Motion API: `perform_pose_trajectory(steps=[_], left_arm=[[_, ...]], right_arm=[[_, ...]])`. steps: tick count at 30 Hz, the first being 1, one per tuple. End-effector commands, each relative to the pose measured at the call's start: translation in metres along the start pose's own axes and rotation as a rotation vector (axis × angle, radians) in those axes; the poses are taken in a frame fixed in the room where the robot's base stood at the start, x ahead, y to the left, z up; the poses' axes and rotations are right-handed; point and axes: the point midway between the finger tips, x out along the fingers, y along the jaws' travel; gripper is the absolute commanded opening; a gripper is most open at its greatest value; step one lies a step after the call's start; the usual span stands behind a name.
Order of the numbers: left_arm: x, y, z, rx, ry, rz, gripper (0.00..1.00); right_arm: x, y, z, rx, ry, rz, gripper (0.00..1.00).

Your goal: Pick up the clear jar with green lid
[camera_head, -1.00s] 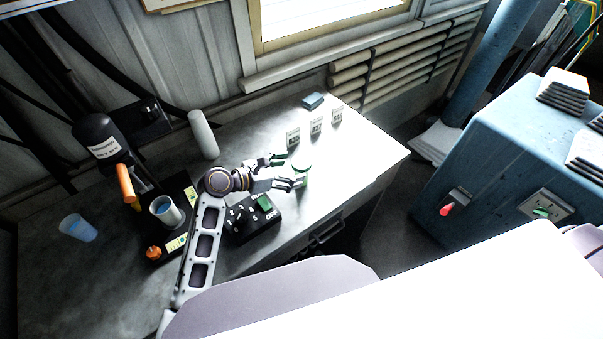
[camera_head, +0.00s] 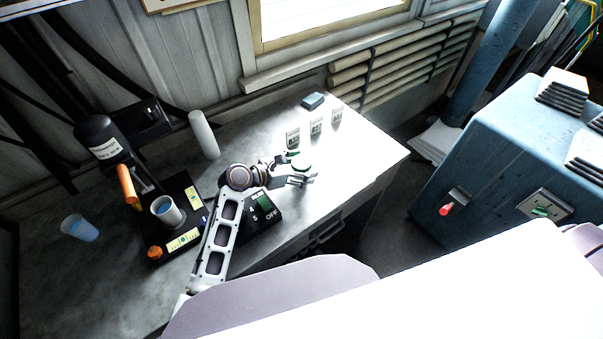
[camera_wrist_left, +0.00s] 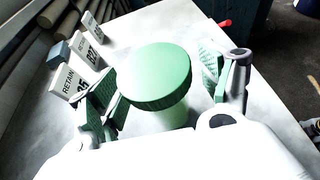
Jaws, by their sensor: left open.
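The clear jar with green lid stands upright on the grey bench; its round green lid (camera_wrist_left: 155,76) fills the middle of the left wrist view, with a pale body below it. In the head view the jar (camera_head: 301,166) is small and partly hidden by the fingers. My left gripper (camera_head: 302,168) is open, with one finger on each side of the jar. In the left wrist view the green-padded fingers of the gripper (camera_wrist_left: 162,88) show gaps to the lid on both sides. My right gripper is not in view.
Several small white labelled packets, one (camera_head: 316,126) among them, stand behind the jar beside a dark blue block (camera_head: 313,101). A black control box (camera_head: 265,211) sits under my left arm. The disperser (camera_head: 100,138) and a cup (camera_head: 166,211) are left. The bench's right end is clear.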

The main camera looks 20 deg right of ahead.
Motion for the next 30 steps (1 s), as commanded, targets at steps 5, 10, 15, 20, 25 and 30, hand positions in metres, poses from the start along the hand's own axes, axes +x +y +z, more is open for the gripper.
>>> perform_pose_trajectory(steps=[5,10,15,20,25,30], left_arm=[[-0.0001,0.0000,0.0001,0.000,0.000,0.000,0.78],[-0.0001,0.0000,0.0001,0.000,0.000,0.000,0.77],[-0.0002,0.0000,0.0001,0.000,0.000,0.000,0.55],[-0.0002,-0.0001,0.0000,0.000,0.000,0.000,0.35],[-0.0002,0.0000,0.0007,0.000,-0.001,0.000,0.24],[-0.0004,0.0000,0.0011,0.000,-0.001,0.000,0.24]], right_arm=[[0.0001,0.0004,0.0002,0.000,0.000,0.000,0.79],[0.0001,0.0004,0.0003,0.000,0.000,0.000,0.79],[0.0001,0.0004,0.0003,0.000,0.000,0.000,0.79],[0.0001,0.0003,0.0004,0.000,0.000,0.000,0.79],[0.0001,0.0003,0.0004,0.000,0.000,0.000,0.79],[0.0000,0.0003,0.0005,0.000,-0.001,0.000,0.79]])
